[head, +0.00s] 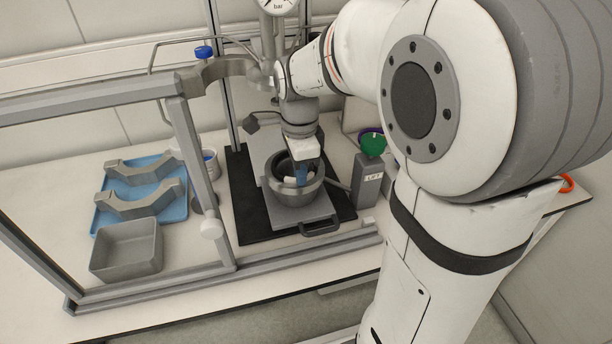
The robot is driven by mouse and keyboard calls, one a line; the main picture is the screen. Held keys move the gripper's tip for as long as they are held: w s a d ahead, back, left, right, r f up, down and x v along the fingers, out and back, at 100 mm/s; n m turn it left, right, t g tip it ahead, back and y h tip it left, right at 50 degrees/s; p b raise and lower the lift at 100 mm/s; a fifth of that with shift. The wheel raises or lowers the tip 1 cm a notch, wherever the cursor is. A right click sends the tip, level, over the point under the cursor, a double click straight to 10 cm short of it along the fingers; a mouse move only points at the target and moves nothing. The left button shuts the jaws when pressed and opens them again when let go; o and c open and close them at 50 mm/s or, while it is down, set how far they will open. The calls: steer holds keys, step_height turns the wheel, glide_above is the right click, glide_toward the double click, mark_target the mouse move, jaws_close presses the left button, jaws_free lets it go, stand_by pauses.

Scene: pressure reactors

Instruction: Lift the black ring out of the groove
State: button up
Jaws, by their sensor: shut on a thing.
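The reactor vessel (316,190) is a grey metal pot on a grey plate, left of my arm. My gripper (301,178) points down into its mouth, with bluish fingertips. It is shut on the black ring (280,165), which shows as a dark curve behind and left of the fingers at the vessel's mouth. My gripper hides part of the ring and the groove. I cannot tell how far the ring is from the groove.
A grey frame (190,150) stands left of the vessel. A blue tray (172,213) with two grey clamp halves (140,203) and an empty grey bin (128,250) lie left.

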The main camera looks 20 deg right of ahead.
jaws_close()
step_height(320, 180, up, 7)
steer(key=p, duration=0.6)
steer(key=shift+r, duration=0.15)
